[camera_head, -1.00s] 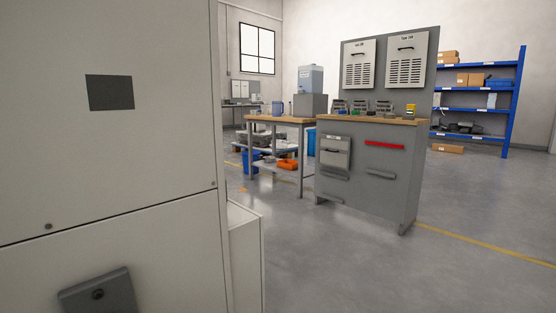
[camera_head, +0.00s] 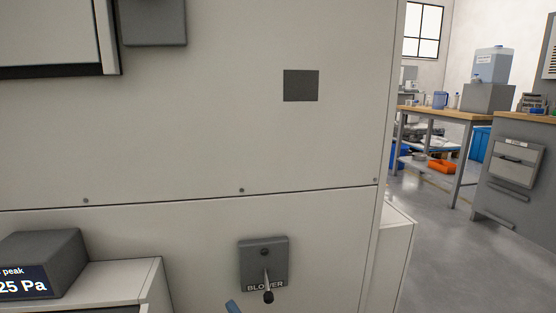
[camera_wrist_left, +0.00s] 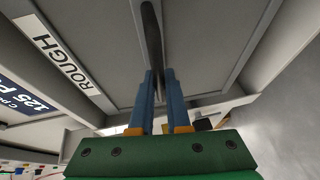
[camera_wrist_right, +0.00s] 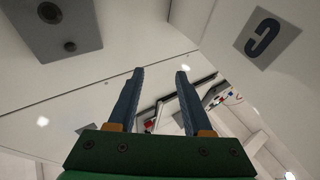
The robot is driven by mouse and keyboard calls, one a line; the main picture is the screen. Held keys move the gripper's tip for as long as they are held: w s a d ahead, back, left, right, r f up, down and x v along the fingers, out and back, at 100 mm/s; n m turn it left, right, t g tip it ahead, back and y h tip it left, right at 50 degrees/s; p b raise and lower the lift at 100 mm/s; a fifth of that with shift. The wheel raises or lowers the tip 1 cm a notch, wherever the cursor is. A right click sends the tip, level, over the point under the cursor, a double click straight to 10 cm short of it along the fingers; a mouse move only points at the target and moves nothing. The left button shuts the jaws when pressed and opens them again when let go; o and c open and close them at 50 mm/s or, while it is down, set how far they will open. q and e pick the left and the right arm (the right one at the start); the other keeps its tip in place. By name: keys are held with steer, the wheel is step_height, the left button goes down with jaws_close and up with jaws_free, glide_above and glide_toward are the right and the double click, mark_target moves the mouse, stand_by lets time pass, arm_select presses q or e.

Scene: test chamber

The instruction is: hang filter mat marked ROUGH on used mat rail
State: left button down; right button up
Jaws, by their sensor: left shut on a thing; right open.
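In the left wrist view, my left gripper (camera_wrist_left: 158,78) is shut on a dark bar on a grey framed panel, the filter mat (camera_wrist_left: 115,45). A white label reading ROUGH (camera_wrist_left: 68,58) runs along the mat's left side. My right gripper (camera_wrist_right: 158,74) is open, with nothing between its fingers, in front of pale cabinet panels. In the head view a blue fingertip shows at the bottom edge near the BLOWER switch; I cannot tell which gripper it belongs to. I cannot make out the used mat rail in any current view.
A large pale cabinet (camera_head: 200,150) fills the head view's left and middle, with a BLOWER lever switch (camera_head: 264,265) and a Pa display (camera_head: 22,284). Beyond its right edge are open floor (camera_head: 425,235), a wooden-topped table (camera_head: 445,112) and a grey bench (camera_head: 500,205).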

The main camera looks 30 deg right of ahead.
arm_select(q)
steer(key=s+a+p, duration=0.3)
steer(key=s, duration=0.5)
steer(key=shift+s, duration=0.25)
stand_by(0.4)
